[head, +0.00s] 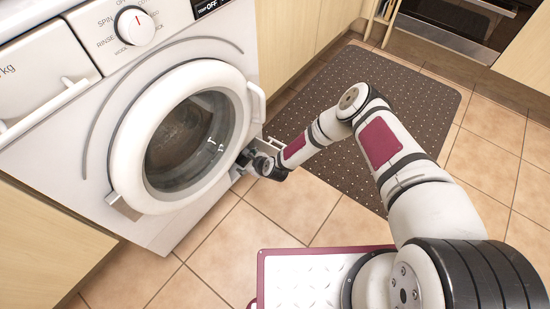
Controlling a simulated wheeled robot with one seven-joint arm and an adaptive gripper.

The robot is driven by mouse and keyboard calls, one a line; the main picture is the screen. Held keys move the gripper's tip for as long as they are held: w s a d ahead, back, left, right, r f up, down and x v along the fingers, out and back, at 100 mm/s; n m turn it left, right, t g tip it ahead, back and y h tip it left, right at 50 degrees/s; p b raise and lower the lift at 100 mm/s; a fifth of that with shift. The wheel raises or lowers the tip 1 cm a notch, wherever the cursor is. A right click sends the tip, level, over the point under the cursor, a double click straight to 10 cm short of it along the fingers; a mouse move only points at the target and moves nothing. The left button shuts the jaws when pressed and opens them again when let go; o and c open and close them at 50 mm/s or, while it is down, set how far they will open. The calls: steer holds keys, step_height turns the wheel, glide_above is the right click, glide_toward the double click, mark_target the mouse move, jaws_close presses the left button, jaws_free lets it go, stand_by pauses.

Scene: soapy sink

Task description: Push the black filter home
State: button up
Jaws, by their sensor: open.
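My gripper (247,160) is at the lower right of the white washing machine's front (165,229), just below and right of the round door. It is small and dark in the head view, and its jaws are open. Dark parts at its tip lie against or very close to the machine front. I cannot tell the black filter apart from the dark gripper parts there. Whether the gripper touches the filter, and how far the filter sticks out, cannot be seen.
The round door (122,165) is shut, with its handle (257,102) just above my gripper. A dark dotted mat (420,95) lies on the tiled floor (285,210) to the right. Wooden cabinets (300,38) stand behind. Open floor lies in front of the machine.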

steer(key=shift+w+a+f, duration=0.15)
steer(key=shift+w+f, duration=0.05)
steer(key=shift+f, duration=0.1)
steer(key=s+d+f+p+v, duration=0.15)
steer(key=p+v, duration=0.45)
steer(key=v, duration=1.1)
steer(key=w+a+f+m+g+h+b, duration=0.1)
steer(key=w+a+f+g+b, duration=0.2)
steer(key=w+g, duration=0.4)
step_height(320, 180, down, 6)
steer(key=t+p, duration=0.1)
steer(key=p, duration=0.3)
steer(key=s+p+v, duration=0.1)
steer(key=p+v, duration=0.3)
steer(key=v, duration=0.7)
steer(key=shift+r, duration=0.2)
steer(key=shift+s, duration=0.1)
